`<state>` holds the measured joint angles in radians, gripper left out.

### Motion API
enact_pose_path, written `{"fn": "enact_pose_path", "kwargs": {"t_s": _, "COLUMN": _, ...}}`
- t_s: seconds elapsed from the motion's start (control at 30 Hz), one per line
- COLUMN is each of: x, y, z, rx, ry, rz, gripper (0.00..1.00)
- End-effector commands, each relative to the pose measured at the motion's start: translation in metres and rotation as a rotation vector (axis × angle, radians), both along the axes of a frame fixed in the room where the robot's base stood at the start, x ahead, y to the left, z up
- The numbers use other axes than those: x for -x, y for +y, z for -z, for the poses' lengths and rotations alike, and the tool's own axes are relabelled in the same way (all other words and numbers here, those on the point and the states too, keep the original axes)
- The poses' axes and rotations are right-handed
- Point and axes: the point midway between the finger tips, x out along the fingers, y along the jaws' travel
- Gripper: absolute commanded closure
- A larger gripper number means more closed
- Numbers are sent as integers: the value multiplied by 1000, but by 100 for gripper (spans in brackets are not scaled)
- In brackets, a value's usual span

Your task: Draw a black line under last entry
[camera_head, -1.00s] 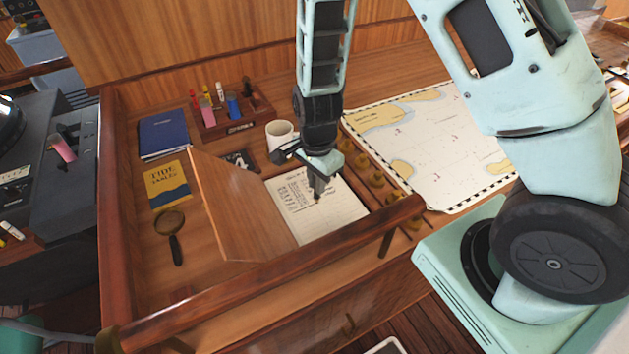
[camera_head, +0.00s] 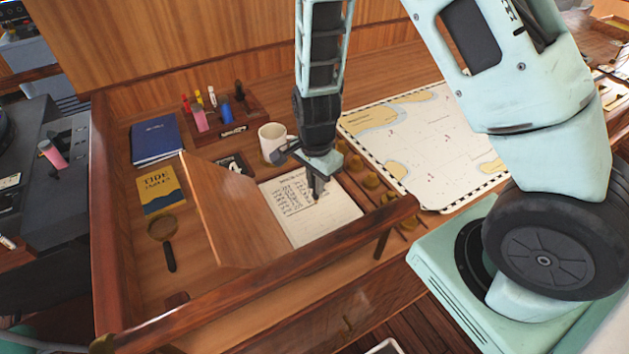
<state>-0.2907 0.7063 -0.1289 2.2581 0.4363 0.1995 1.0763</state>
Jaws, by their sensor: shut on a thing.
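The open logbook page (camera_head: 335,222) lies on the desk, with handwritten entries on its upper part and blank ruled lines below. My gripper (camera_head: 317,188) is over the page, pointing down, near the right end of the handwriting. It is shut on a dark, slim pen-like thing, mostly hidden by the fingers. I cannot tell whether its tip touches the paper. No drawn line under the last entry can be made out at this size.
A slanted wooden panel (camera_head: 235,215) stands left of the page. A white mug (camera_head: 270,146) is behind it, near a pen holder (camera_head: 235,130). A chart (camera_head: 425,150) lies right. A raised wooden rail (camera_head: 270,275) runs along the front.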

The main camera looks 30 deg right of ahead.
Motion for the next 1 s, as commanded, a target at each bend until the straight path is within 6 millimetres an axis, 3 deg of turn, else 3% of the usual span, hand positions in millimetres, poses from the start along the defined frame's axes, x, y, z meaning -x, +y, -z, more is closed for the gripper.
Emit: {"fn": "enact_pose_path", "kwargs": {"t_s": 1.0, "x": 1, "y": -21, "z": 1, "rx": 1, "ry": 1, "rz": 0, "gripper": 100}}
